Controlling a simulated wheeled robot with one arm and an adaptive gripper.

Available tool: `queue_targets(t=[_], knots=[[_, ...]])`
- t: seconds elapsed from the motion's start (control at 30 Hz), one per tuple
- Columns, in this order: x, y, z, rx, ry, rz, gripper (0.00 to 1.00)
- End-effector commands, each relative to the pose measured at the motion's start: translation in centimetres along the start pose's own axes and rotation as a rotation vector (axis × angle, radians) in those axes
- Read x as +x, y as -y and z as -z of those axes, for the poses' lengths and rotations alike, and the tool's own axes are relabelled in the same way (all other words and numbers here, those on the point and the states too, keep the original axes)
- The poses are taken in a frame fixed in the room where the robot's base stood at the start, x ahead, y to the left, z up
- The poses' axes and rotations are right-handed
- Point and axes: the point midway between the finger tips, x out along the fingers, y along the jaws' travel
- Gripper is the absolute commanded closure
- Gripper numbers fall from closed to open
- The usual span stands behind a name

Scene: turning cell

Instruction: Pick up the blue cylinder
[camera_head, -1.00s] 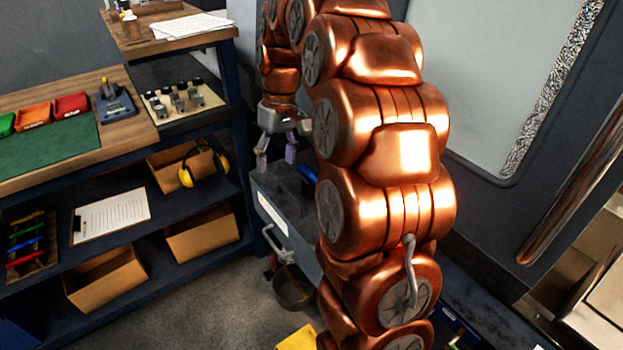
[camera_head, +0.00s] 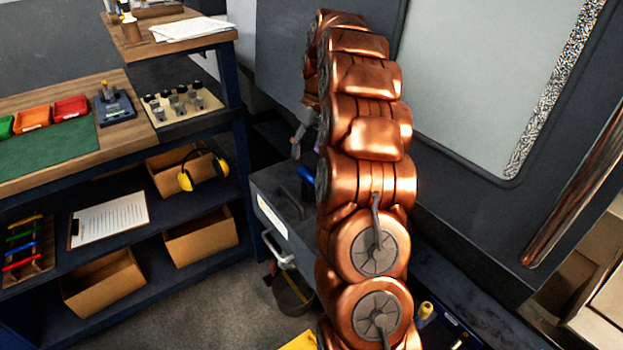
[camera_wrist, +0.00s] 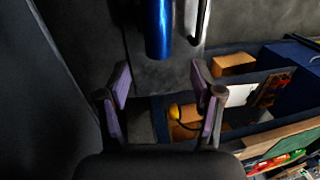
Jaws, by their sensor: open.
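The blue cylinder (camera_head: 306,175) is on the top of the grey cart (camera_head: 268,182), partly hidden behind my arm in the head view. In the wrist view the shiny blue cylinder (camera_wrist: 158,28) shows at the top centre, beyond my fingertips and cut off by the frame edge. My gripper (camera_wrist: 161,82) is open, with its two purple-padded fingers apart and nothing between them. In the head view one finger of my gripper (camera_head: 297,147) shows above the cart, just above and left of the cylinder; the rest is hidden by my arm.
A dark curved handle-like thing (camera_head: 291,199) lies on the cart beside the cylinder. A silver bar (camera_wrist: 198,22) shows right of the cylinder in the wrist view. A shelf unit (camera_head: 190,210) with cardboard bins and yellow earmuffs (camera_head: 186,180) stands left. A large machine (camera_head: 450,170) stands right.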

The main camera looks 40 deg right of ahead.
Motion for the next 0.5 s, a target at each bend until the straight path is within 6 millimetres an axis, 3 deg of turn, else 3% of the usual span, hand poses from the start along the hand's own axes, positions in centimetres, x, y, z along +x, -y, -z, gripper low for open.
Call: queue_targets(t=[0.27,0.5], knots=[[1.4,0.0,0.1,0.001,0.000,0.000,0.34],[4.1,-0.1,0.7,0.001,0.002,0.002,0.34]])
